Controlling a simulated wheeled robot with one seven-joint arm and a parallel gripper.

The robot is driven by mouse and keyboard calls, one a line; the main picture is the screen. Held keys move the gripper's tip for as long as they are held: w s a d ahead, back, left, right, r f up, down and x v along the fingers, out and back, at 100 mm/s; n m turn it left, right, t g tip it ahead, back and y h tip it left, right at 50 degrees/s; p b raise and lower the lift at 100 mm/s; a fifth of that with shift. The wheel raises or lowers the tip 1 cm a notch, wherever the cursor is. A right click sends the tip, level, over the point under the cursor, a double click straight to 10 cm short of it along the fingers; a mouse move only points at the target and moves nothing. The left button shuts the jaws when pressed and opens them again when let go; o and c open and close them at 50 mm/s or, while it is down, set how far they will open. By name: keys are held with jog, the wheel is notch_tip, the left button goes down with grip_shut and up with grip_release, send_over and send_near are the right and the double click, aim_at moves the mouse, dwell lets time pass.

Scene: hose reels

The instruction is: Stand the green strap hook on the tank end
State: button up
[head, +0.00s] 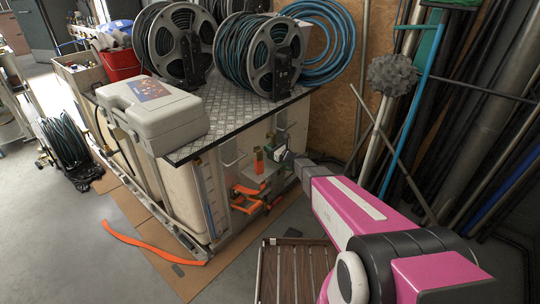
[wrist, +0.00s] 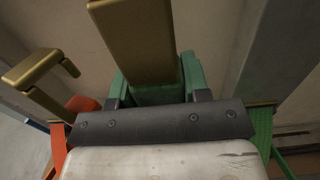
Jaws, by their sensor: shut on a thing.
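The green strap hook (wrist: 155,92) is between the two fingers of my gripper (wrist: 160,95) in the wrist view, with a broad brass-coloured part (wrist: 132,38) rising in front of it. In the head view my gripper (head: 284,155) is at the near end of the beige tank, below the metal top. The green strap hook is small there and mostly hidden by my gripper. The tank end (head: 254,136) is pale and upright; it also shows in the wrist view (wrist: 215,25). I cannot tell whether the hook touches it.
An orange hook with a brass top (head: 258,161) is close left of my gripper. Orange straps (head: 246,197) hang lower. Hose reels (head: 272,58) and a grey case (head: 152,112) sit on the plate top (head: 232,128). Poles lean at right. A slatted wooden piece (head: 295,270) is below.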

jog(key=shift+f, duration=1.8)
jog(key=shift+f, duration=0.15)
jog(key=o, duration=1.1)
